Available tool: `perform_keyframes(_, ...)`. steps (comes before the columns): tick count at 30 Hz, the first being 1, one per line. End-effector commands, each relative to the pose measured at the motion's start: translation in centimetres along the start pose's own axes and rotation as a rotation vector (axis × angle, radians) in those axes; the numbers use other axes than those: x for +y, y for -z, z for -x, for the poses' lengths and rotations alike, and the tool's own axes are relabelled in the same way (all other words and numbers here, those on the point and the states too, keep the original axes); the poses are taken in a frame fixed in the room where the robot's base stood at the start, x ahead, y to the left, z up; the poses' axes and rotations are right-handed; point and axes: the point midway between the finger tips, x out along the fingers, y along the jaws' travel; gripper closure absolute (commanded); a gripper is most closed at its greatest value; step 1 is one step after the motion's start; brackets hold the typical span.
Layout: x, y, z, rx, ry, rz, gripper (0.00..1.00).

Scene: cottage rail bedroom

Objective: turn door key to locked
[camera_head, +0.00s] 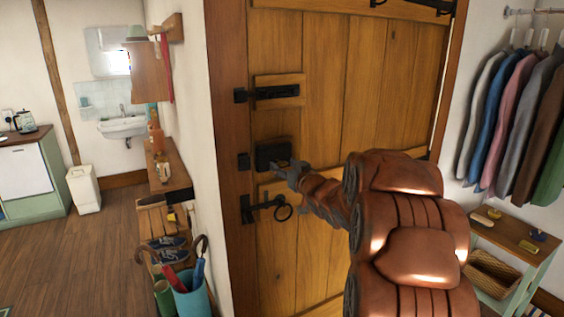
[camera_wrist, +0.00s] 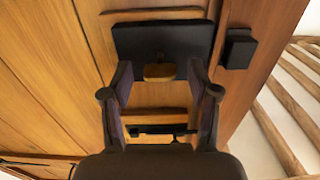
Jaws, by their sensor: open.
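The black lock box (camera_head: 272,154) is fixed to the plank door (camera_head: 345,75), near its left edge. In the wrist view the lock box (camera_wrist: 162,38) is at the top, with a small brass-coloured key (camera_wrist: 158,72) in front of it. The key's bow looks wider across that view than tall. My gripper (camera_head: 287,170) is at the lock box. In the wrist view my gripper (camera_wrist: 160,79) is open, with one finger on each side of the key and a visible gap on both sides. The key is hard to make out in the head view.
A black sliding bolt (camera_head: 275,92) is above the lock, and a latch with a ring handle (camera_head: 283,210) is below. A wall shelf (camera_head: 168,172) and an umbrella bin (camera_head: 193,297) stand left of the door. Hanging clothes (camera_head: 515,115) and a small shelf unit (camera_head: 510,255) are at right.

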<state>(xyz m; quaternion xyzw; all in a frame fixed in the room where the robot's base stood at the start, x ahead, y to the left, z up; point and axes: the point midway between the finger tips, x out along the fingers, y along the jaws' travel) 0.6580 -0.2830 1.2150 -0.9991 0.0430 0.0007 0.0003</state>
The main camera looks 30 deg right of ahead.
Motion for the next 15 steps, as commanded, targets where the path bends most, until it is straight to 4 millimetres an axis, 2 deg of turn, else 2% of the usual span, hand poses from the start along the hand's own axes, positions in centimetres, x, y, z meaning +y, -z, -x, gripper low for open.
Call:
perform_keyframes(6,0.0,0.1,-1.5,0.001,0.001,0.001,0.4)
perform_keyframes(15,0.0,0.1,-1.8,0.001,0.0,0.001,0.4)
